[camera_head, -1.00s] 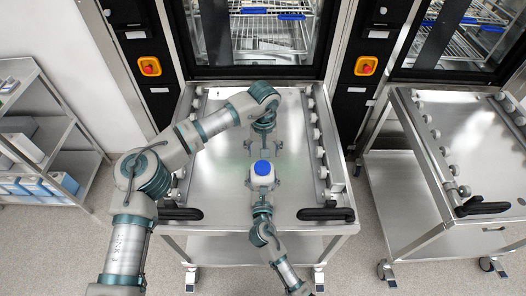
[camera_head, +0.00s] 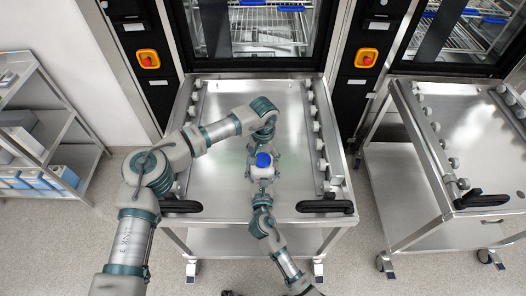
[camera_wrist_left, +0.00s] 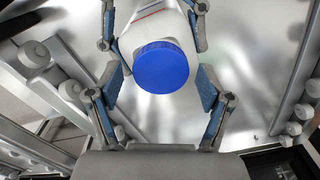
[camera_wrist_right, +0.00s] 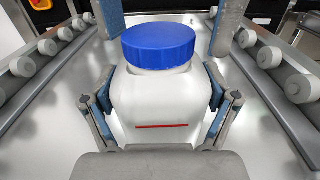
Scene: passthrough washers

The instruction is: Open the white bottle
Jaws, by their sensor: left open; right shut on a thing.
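The white bottle (camera_head: 261,172) with a blue cap (camera_head: 263,160) is in the middle of the head view, over the steel cart. My right gripper (camera_head: 263,181) is shut on the bottle body from the near side. In the right wrist view, its fingers flank the white body (camera_wrist_right: 160,105), with the blue cap (camera_wrist_right: 158,45) on top. My left gripper (camera_head: 264,146) is open at the far side of the bottle. In the left wrist view, its fingers (camera_wrist_left: 162,88) are spread to either side of the blue cap (camera_wrist_left: 161,67), apart from it.
The steel cart top (camera_head: 220,115) is otherwise clear, with rollers along both sides and black handles (camera_head: 325,204) at its near corners. A washer (camera_head: 258,35) stands behind it. A second cart (camera_head: 460,140) is at right, a shelf (camera_head: 45,140) at left.

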